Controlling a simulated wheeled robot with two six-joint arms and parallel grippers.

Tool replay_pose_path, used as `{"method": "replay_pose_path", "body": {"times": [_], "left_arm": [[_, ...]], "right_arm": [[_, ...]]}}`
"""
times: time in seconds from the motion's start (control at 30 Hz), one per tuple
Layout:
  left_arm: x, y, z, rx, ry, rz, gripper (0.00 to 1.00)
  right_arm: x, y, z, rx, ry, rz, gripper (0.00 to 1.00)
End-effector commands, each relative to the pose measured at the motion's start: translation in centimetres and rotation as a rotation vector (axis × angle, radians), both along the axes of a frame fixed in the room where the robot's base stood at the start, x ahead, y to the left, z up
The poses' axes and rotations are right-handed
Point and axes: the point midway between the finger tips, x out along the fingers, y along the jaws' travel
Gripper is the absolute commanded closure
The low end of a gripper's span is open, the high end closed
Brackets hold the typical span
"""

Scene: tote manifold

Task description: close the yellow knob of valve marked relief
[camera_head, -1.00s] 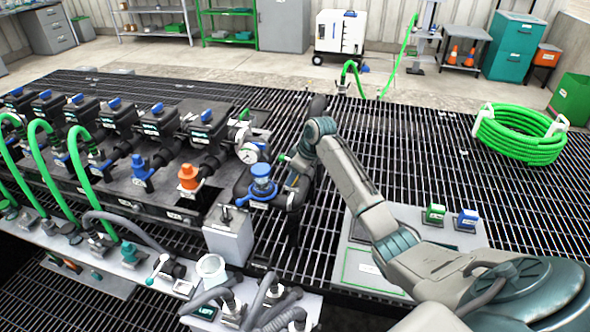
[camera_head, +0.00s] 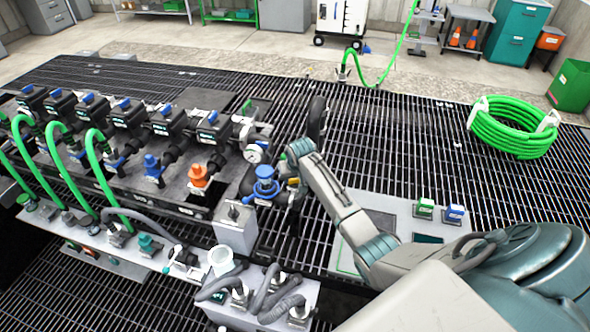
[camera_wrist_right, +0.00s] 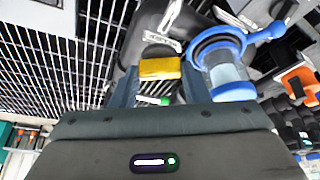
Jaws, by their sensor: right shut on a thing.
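The yellow knob (camera_wrist_right: 160,68) is a small block between my right gripper's fingers in the right wrist view. My right gripper (camera_wrist_right: 160,82) is shut on it, with a dark finger on either side. In the head view my right gripper (camera_head: 289,187) is beside the blue-topped valve at the right end of the manifold, and only a speck of yellow (camera_head: 293,181) shows there. A white label (camera_wrist_right: 162,40) is just beyond the knob; its text is too small to read. My left gripper is not in view.
A blue round handle (camera_wrist_right: 218,62) stands close beside the gripper; it also shows in the head view (camera_head: 265,186). A pressure gauge (camera_head: 255,153) and an orange-capped valve (camera_head: 198,178) are to the left. A green hose coil (camera_head: 515,128) lies on open grating at right.

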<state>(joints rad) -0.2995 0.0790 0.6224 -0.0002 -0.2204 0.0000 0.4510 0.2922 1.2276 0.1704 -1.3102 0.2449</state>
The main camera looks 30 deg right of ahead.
Motion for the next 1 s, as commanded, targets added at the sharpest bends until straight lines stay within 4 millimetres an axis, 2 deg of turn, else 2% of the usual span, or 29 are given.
{"method": "replay_pose_path", "body": {"times": [0.03, 0.1, 0.5, 1.0], "left_arm": [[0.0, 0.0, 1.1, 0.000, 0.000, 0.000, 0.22], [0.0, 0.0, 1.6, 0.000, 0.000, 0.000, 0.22], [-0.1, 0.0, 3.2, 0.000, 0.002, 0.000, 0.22], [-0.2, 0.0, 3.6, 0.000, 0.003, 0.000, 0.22]], "right_arm": [[0.1, 0.1, 0.6, 0.000, -0.002, -0.043, 0.81], [0.1, 0.1, 0.5, 0.000, 0.000, -0.108, 0.81], [0.3, 0.2, 0.3, 0.000, -0.002, -0.412, 0.81], [0.4, 0.2, 0.2, 0.000, -0.004, -0.543, 0.81]]}}
